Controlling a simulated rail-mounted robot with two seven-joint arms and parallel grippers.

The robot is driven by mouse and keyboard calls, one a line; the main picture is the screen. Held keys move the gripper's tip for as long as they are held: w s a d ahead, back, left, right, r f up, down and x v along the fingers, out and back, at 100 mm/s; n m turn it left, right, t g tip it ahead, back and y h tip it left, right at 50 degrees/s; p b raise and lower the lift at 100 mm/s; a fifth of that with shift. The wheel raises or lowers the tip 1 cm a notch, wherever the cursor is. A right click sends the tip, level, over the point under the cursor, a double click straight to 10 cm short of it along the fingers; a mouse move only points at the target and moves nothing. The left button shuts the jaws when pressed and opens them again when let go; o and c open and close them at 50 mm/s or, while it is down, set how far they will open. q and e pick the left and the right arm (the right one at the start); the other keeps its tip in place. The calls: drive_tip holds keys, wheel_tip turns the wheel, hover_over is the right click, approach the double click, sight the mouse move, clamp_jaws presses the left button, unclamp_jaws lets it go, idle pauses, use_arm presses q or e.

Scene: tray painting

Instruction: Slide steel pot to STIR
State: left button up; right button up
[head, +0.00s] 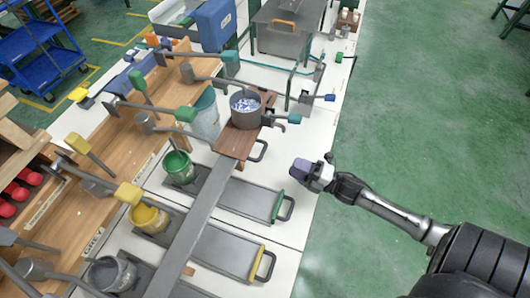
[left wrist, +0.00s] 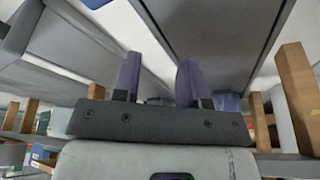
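A grey steel pot (head: 245,118) with blue-white contents stands upright on a reddish-brown board (head: 228,145) at the upper end of a long grey rail (head: 185,230). I cannot make out a STIR label. My left gripper is not in the head view. In the left wrist view, its two purple fingers (left wrist: 159,80) are apart with nothing between them.
Green (head: 179,168), yellow (head: 150,218) and grey (head: 110,273) buckets stand left of the rail. Trays with green (head: 240,197) and yellow (head: 228,250) handles lie right of it. Several coloured levers surround the pot. Green floor (head: 430,110) is open at right.

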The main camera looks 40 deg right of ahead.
drive_tip(key=x, duration=1.3)
drive_tip(key=shift+w+b, duration=0.25)
drive_tip(key=shift+b, duration=0.2)
drive_tip(key=shift+a, duration=0.15)
drive_tip(key=shift+c, duration=0.4)
drive_tip(key=c, duration=0.6)
drive_tip(key=shift+r, duration=0.15)
clamp_jaws()
drive_tip(key=shift+n, duration=0.3)
